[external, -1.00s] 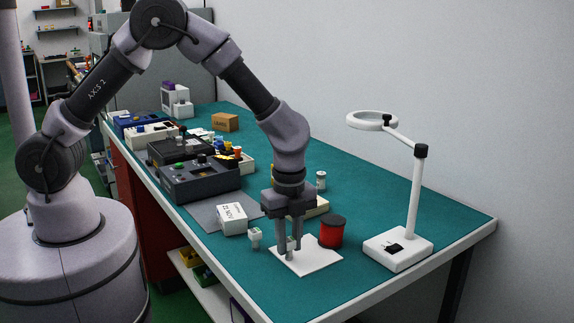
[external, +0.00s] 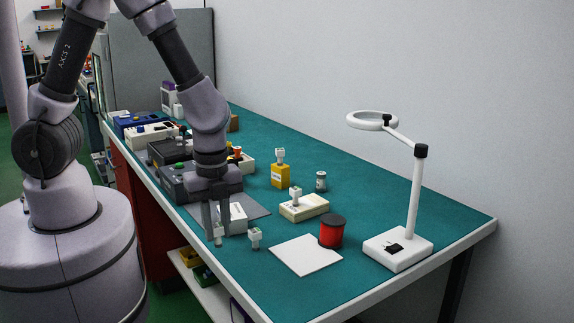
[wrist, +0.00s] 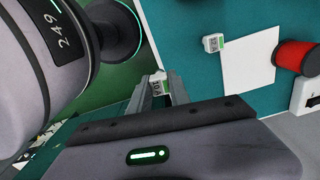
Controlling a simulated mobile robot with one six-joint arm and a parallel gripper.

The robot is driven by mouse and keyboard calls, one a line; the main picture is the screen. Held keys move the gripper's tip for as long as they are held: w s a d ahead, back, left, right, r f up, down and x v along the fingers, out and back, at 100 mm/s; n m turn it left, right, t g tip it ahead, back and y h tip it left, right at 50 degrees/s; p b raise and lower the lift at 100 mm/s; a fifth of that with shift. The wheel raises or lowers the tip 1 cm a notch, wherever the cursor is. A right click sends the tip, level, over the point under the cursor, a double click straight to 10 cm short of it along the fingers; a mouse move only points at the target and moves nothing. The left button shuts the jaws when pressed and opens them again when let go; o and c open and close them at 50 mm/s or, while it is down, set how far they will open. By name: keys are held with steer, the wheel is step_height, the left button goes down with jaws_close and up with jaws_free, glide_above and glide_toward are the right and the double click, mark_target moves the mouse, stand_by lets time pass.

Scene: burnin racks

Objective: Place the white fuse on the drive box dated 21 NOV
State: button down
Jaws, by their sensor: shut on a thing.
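My gripper (external: 217,229) is shut on a white fuse (external: 218,239) with a small green patch. The held fuse also shows between the fingers in the wrist view (wrist: 156,88). The drive box (external: 238,221), a small white block whose 21 NOV label was readable a second ago, stands on the bench behind my fingers, which cover part of its face. The fuse appears in front of the box's left side; its height above the bench is hard to tell. A second white fuse (external: 255,238) stands on the bench just right; it shows in the wrist view (wrist: 211,43).
A white sheet (external: 300,258) and a red spool (external: 331,232) lie to the right. A cream box (external: 304,209) and a yellow box (external: 280,177) bear white-topped pieces. A magnifier lamp (external: 398,248) stands far right. Dark units (external: 172,182) crowd the left behind my gripper.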

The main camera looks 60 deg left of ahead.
steer(key=shift+s+a, duration=0.3)
steer(key=s+a+r+n+b, duration=0.2)
steer(key=s+a+n+b, duration=0.1)
steer(key=a, duration=0.4)
steer(key=s+a+r+n+b, duration=0.2)
steer(key=a+n+b, duration=0.15)
steer(key=a, duration=0.25)
steer(key=p, duration=0.9)
glide_above(232, 211)
steer(key=shift+s+a+f+m, duration=0.1)
steer(key=shift+f+m, duration=0.25)
steer(key=shift+f, duration=0.1)
step_height(232, 211, down, 4)
steer(key=shift+r+b, duration=0.15)
steer(key=shift+b, duration=0.75)
steer(key=shift+r, duration=0.1)
